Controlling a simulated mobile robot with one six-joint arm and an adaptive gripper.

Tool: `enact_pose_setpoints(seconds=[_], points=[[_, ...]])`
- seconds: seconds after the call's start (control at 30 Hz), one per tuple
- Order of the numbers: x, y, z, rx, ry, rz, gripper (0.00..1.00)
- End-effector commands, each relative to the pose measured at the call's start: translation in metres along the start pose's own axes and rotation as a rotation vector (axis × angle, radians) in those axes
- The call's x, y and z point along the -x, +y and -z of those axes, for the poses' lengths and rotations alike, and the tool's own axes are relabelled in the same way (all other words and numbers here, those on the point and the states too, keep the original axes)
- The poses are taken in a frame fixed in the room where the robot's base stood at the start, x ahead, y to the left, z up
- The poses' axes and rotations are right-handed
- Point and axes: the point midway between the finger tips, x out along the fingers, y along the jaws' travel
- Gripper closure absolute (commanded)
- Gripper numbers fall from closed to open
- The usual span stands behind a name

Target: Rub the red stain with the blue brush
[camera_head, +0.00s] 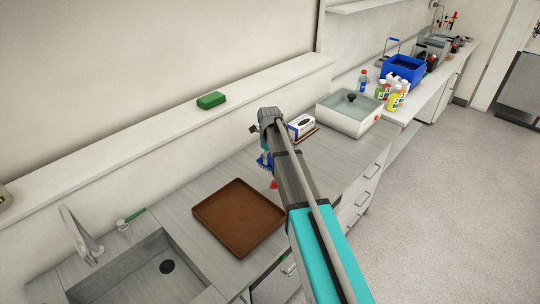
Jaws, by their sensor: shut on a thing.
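My gripper (265,149) is mostly hidden behind my own arm, over the counter to the right of the brown tray. It is shut on the blue brush (264,161), of which only a small part shows beside the arm. The red stain (274,184) is a small red patch on the grey counter, just below the brush in the picture and partly covered by my arm. I cannot tell whether the bristles touch the counter or the stain.
A brown tray (238,250) lies left of the stain, with a sink (125,275) and tap further left. A white tissue box (301,126) and a lidded white bath (348,115) stand behind. A green sponge (211,100) is on the ledge. Bottles (394,100) and a blue crate (402,73) stand further back.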

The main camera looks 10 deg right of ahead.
Motion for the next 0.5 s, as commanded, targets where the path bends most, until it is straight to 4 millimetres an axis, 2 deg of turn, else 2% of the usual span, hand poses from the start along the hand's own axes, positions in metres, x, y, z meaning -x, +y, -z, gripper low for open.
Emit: enact_pose_setpoints(seconds=[0.1, 0.5], points=[[0.0008, -0.0097, -0.0099, -0.03, 0.0, 0.0, 0.9], [-0.0005, -0.0105, -0.0093, -0.037, 0.0, 0.0, 0.9]])
